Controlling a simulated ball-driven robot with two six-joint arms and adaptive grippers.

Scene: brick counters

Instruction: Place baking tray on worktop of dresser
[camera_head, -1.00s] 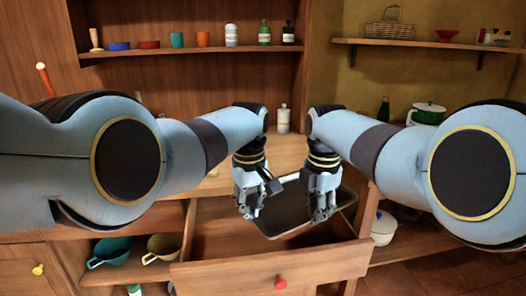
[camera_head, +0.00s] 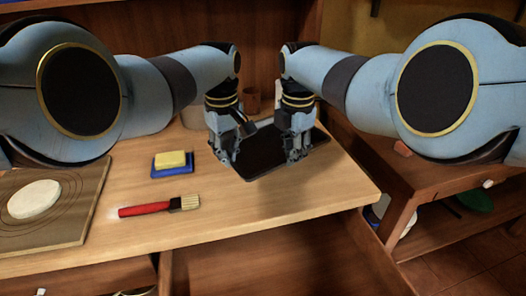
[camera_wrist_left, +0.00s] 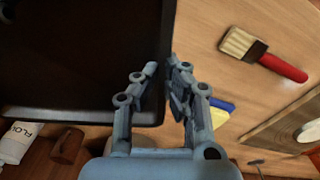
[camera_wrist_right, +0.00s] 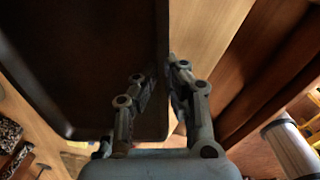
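The dark rectangular baking tray (camera_head: 268,152) is at the right part of the wooden worktop of the dresser (camera_head: 300,198), between my two grippers. I cannot tell whether it touches the wood or hangs just above it. My left gripper (camera_head: 228,160) is closed on the tray's left rim; the left wrist view shows the rim of the tray (camera_wrist_left: 80,55) between its fingers (camera_wrist_left: 164,68). My right gripper (camera_head: 294,157) is closed on the right rim; the right wrist view shows the tray (camera_wrist_right: 90,60) edge between its fingers (camera_wrist_right: 160,70).
A red-handled brush (camera_head: 158,208), a yellow block on a blue base (camera_head: 171,163) and a board (camera_head: 75,220) with a white round piece occupy the left of the worktop. A brown cup (camera_head: 252,100) stands behind. An open drawer (camera_head: 285,262) lies below the front edge.

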